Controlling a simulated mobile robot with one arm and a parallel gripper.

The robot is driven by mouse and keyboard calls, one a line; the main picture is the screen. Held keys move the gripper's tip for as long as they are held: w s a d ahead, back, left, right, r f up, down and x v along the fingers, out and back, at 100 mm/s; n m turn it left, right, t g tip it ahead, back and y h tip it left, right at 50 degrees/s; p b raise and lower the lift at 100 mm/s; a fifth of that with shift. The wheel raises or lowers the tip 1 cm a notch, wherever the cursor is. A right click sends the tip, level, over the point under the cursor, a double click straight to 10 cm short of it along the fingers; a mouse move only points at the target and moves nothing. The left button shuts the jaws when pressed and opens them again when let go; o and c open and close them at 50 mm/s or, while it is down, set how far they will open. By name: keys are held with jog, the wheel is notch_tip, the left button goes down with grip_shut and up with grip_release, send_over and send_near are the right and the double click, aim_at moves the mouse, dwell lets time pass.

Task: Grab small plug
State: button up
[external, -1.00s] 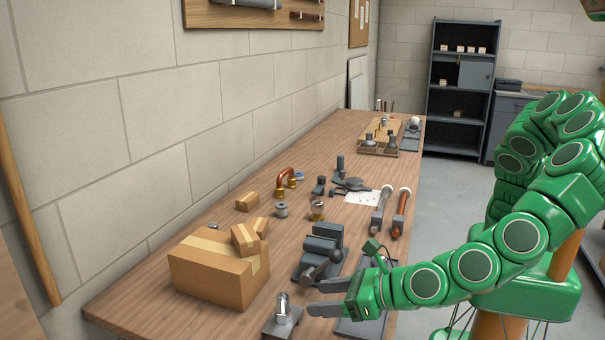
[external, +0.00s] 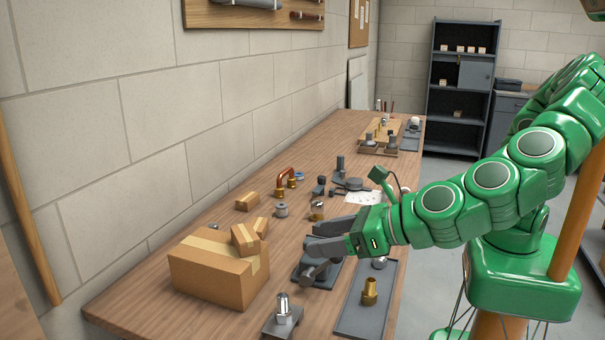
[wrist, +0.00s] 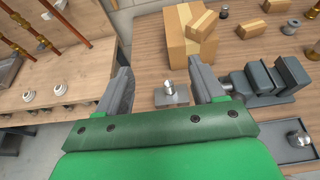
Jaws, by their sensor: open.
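I cannot tell for sure which part is the small plug. A silver fitting (external: 283,308) stands upright on a small grey plate near the table's front edge; in the wrist view it (wrist: 168,89) shows between my fingers, below them. A brass fitting (external: 370,291) stands on a dark grey tray, with a small silver part (external: 379,263) behind it. A short grey cylinder (external: 281,210) sits beyond the cardboard boxes. My gripper (external: 307,234) is open and empty, over the vise area in the external view; its two fingers (wrist: 160,78) are spread wide.
A large cardboard box (external: 215,275) with smaller ones on top stands left of the vise (external: 318,262). The dark tray (external: 355,325) lies along the right edge. Copper and grey parts, including a copper elbow (external: 285,176), lie farther back. Bare tabletop lies along the wall.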

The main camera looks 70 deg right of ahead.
notch_tip(320, 180, up, 4)
jog(key=w+f+m+g+h, duration=0.1)
jog(key=w+m+g+h, duration=0.15)
jog(key=w+m, duration=0.85)
jog(key=r+m+g+y, duration=0.1)
jog(key=m+g+y, duration=0.45)
jog(key=m, duration=1.65)
send_over(214, 224)
jog(key=s, duration=0.3)
jog(key=g+h, duration=0.1)
jog(key=h, duration=0.1)
jog(key=shift+w+f, duration=0.55)
jog(key=shift+f, duration=3.8)
jog(key=shift+w+f, duration=0.6)
jog(key=shift+f, duration=3.75)
jog(key=shift+w+f, duration=0.55)
jog(key=shift+f, duration=3.8)
